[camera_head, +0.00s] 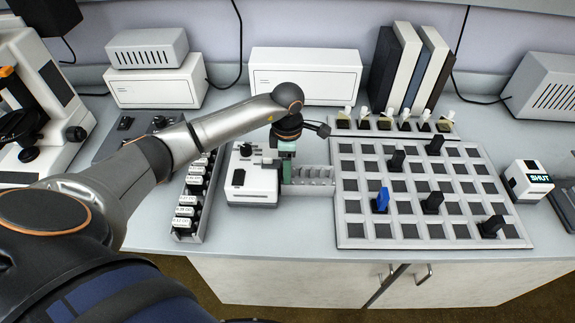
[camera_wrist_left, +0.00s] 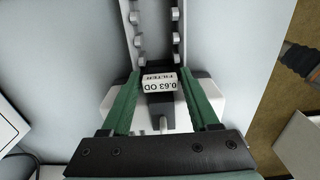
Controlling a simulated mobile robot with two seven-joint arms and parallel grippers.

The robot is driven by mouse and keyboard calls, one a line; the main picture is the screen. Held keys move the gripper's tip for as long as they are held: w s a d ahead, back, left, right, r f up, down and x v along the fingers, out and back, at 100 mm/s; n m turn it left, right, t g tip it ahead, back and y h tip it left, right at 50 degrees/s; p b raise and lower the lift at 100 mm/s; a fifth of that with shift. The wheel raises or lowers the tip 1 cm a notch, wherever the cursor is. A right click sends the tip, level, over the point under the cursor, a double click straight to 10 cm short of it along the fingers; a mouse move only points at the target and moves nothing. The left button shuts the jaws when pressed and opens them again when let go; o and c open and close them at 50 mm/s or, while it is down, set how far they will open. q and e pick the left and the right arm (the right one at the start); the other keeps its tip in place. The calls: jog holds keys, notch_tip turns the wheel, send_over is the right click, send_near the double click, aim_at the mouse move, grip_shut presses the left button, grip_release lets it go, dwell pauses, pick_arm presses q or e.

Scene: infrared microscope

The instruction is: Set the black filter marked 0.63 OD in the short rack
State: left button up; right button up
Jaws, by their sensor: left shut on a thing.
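The black filter marked 0.63 OD (camera_wrist_left: 160,83) sits between the green fingers of my left gripper (camera_wrist_left: 158,98) in the left wrist view, with its white label upside down. My left gripper (camera_head: 287,172) is shut on it, pointing down in the head view. The filter is hidden there. The short rack (camera_head: 315,182), pale with a row of notches, stands just right of the gripper. In the left wrist view the short rack (camera_wrist_left: 136,30) runs away beyond the filter. I cannot tell whether the filter touches it. My right gripper is not in view.
A white instrument (camera_head: 255,185) stands close on the gripper's left. A long rack (camera_head: 187,230) of labelled black filters is farther left. The gridded tray (camera_head: 405,244) on the right carries a blue piece (camera_head: 381,200) and several black pieces. White boxes and books line the back.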

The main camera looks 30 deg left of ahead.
pick_arm(q)
jog(key=shift+f, duration=0.1)
jog(key=o, duration=1.4)
jog(key=shift+o, duration=0.5)
notch_tip(320, 180, up, 8)
jog(key=p, duration=0.5)
jog(key=shift+p, duration=0.35)
notch_tip(320, 180, up, 3)
jog(key=shift+r+p, duration=0.1)
jog(key=shift+p, duration=0.35)
jog(key=shift+s, duration=0.15)
